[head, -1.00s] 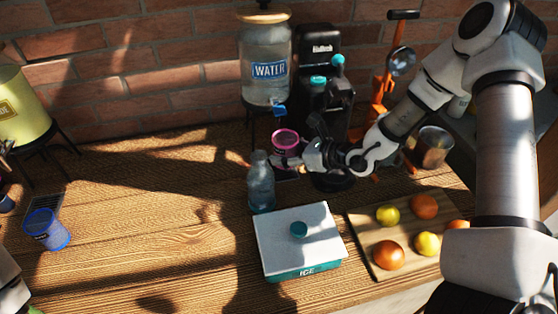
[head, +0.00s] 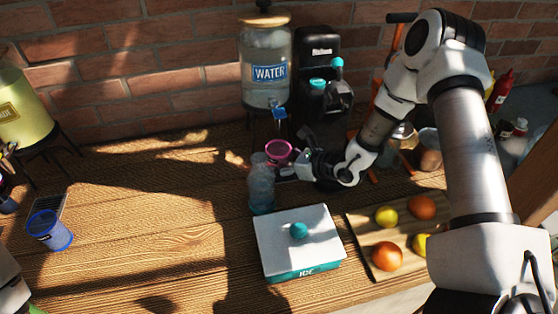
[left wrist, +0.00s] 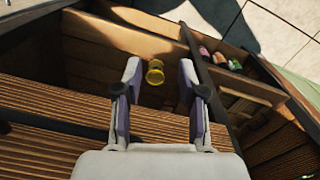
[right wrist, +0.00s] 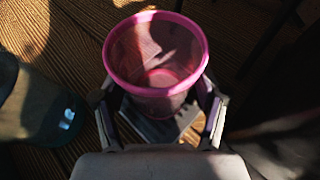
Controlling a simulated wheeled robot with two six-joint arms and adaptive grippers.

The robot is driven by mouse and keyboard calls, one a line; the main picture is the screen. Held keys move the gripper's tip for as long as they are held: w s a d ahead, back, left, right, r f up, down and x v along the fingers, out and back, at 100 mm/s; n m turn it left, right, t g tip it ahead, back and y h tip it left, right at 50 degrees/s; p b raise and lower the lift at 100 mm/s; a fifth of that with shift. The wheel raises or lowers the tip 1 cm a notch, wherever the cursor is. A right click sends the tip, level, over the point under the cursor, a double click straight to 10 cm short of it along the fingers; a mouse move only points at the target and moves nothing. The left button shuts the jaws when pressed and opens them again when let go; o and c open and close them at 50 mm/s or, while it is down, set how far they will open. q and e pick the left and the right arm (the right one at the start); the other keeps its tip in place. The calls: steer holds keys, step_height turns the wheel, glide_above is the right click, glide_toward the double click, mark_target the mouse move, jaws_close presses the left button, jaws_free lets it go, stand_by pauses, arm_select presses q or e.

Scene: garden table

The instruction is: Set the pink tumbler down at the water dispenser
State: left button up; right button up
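The pink tumbler (head: 279,153) stands upright in front of the water dispenser (head: 266,70), below its blue tap (head: 279,112) in the head view. My right gripper (head: 294,169) is at its right side. In the right wrist view the tumbler (right wrist: 157,65) is empty and sits between the fingers of my right gripper (right wrist: 160,105), which appear closed on its sides. A grey drip tray (right wrist: 160,128) shows beneath it; I cannot tell whether they touch. My left gripper (left wrist: 160,95) is open and empty, away from the tumbler.
A clear bottle (head: 261,188) stands close left of the tumbler. A black machine (head: 320,100) is behind my right gripper. The ice box (head: 299,245) and a fruit board (head: 372,262) are in front. The table's middle left is clear.

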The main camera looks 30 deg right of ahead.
steer(key=shift+r, duration=0.1)
steer(key=shift+s+r+p, duration=0.1)
steer(key=shift+r+p, duration=0.1)
steer(key=shift+p, duration=0.1)
steer(key=v, duration=0.6)
steer(key=shift+s+d+r, duration=0.1)
steer(key=shift+s+d, duration=0.05)
steer(key=p+v, duration=0.2)
steer(key=v, duration=0.2)
steer(key=shift+r+p, duration=0.2)
steer(key=shift+p, duration=0.1)
steer(key=shift+s+d+p, duration=0.25)
steer(key=shift+s+p, duration=0.1)
steer(key=shift+s, duration=0.3)
